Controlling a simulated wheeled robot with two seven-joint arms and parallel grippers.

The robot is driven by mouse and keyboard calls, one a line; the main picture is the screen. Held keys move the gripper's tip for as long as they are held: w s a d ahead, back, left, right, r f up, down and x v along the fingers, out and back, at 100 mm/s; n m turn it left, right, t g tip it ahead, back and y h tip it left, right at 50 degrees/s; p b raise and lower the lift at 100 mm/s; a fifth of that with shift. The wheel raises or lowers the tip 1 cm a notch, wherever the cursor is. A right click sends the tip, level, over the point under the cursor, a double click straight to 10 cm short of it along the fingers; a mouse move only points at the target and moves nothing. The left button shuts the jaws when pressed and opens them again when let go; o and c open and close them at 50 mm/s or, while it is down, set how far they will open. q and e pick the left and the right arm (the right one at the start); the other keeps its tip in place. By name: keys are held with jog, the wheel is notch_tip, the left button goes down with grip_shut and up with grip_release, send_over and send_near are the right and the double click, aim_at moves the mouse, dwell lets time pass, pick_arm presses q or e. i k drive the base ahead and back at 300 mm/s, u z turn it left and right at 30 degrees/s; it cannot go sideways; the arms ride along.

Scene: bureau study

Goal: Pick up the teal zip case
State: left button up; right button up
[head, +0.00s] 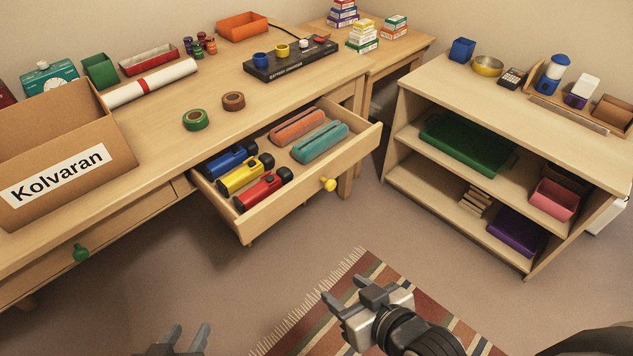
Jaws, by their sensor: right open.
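The teal zip case (320,143) lies in the pulled-out desk drawer (313,185), at its right side near the front wall. A similar coral case (297,126) lies just behind it. My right gripper (345,292) is open and empty, in front of and below the drawer, over the striped rug. My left gripper (185,339) shows only its fingertips at the bottom edge. Its fingers are apart with nothing between them. Neither gripper touches the case.
Blue, yellow and red flashlights (262,190) fill the drawer's left part. A cardboard box (65,150) stands on the desk at left. A shelf unit (480,190) stands at right. The floor before the drawer is free.

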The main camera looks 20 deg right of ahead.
aim_at(321, 141)
jog(key=k, duration=0.5)
jog(key=z, duration=1.45)
jog(key=i, duration=1)
jog(key=u, duration=1.45)
